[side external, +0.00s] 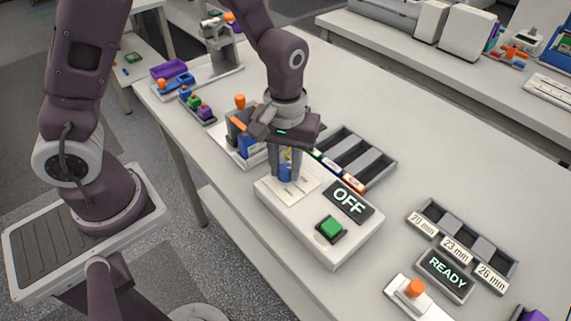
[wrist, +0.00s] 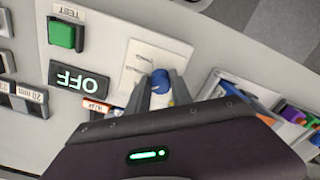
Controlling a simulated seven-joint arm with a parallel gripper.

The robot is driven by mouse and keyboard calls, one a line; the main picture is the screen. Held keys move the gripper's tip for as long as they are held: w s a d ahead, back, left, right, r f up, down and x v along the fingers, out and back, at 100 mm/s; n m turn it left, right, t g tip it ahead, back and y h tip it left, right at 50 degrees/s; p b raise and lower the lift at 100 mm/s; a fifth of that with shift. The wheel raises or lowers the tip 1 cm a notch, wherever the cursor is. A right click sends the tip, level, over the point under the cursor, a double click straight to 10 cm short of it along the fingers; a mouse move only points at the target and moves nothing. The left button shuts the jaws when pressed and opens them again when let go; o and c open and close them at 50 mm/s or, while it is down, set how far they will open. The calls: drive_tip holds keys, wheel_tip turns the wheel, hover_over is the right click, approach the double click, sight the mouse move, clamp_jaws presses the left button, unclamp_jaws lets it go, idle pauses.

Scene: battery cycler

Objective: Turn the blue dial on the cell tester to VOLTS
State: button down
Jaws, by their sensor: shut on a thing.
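The cell tester (side external: 293,223) is a white box on the table with a display (side external: 348,202) reading OFF and a green button (side external: 331,228). The blue dial (side external: 286,172) stands at its far left part, on a pale plate. My gripper (side external: 286,165) points down over the tester and is shut on the dial. In the wrist view the dial (wrist: 161,82) shows between my two fingers (wrist: 161,97). The display (wrist: 80,80) and the green button (wrist: 66,35), labelled TEST, also show there. The marks on the dial plate are too small to read, and my fingers partly hide the dial.
A grey tray (side external: 388,176) with several compartments stands behind the tester. A holder with an orange-topped piece (side external: 240,101) is close on the left. A sorting tray with millimetre labels (side external: 455,249), a READY display (side external: 447,269) and an orange knob (side external: 414,288) are at the right front.

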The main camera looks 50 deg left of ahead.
sight(285, 168)
drive_tip(key=m, duration=0.6)
drive_tip(key=shift+a+m, duration=0.1)
drive_tip(key=shift+m, duration=0.2)
idle(0.4)
drive_tip(key=c, duration=1.1)
unclamp_jaws()
drive_tip(key=shift+c, duration=0.2)
wheel_tip(285, 168, up, 7)
drive_tip(key=shift+r, duration=0.1)
